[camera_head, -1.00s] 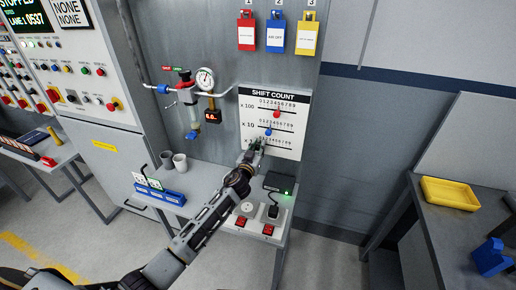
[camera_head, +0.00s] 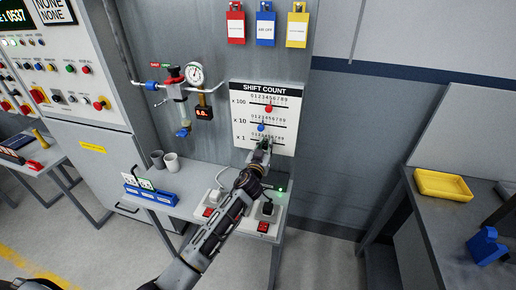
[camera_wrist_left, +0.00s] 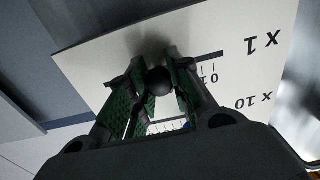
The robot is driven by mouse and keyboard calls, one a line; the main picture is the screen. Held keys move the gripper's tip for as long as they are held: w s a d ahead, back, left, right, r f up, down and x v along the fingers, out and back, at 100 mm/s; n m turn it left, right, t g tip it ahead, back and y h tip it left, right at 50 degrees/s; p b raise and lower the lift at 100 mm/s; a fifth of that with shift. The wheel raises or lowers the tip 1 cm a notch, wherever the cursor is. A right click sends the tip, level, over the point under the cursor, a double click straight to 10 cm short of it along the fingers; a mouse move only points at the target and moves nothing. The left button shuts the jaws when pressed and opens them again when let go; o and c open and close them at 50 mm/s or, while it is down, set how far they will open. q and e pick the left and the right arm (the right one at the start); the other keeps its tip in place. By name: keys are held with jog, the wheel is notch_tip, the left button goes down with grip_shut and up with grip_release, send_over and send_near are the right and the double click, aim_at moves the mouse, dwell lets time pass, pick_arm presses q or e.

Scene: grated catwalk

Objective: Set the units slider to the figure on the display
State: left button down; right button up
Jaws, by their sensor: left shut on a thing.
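The white SHIFT COUNT panel (camera_head: 240,118) on the grey wall has three slider rows marked x 100, x 10 and x 1. The x 100 row has a red knob (camera_head: 268,109) and the x 10 row a blue knob (camera_head: 261,127). My left gripper (camera_head: 266,145) is at the bottom x 1 row and covers part of it. In the left wrist view its green-padded fingers are shut on the dark round units knob (camera_wrist_left: 158,81). The figure under that knob is hidden. The display (camera_head: 15,17) at the upper left reads LANE 1 0537. My right gripper is not in view.
A bench (camera_head: 180,212) below the panel carries two grey cups (camera_head: 171,163), a blue rack (camera_head: 152,194) and boxes with red switches. A pressure gauge (camera_head: 195,75) is left of the panel. A yellow tray (camera_head: 443,185) sits on a table at the right.

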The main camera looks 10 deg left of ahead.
aim_at(276, 143)
pick_arm(q)
jog(key=d+b, duration=0.1)
jog(key=d, duration=0.2)
jog(key=shift+s+f, duration=0.1)
jog(key=shift+d, duration=0.3)
jog(key=c, duration=1.7)
grip_release()
jog(key=o, duration=0.4)
jog(key=shift+o, duration=0.2)
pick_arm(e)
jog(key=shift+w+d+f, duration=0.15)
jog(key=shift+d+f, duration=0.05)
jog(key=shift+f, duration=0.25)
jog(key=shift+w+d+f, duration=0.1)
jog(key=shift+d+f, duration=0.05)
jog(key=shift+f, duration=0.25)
pick_arm(q)
jog(key=shift+s, duration=0.15)
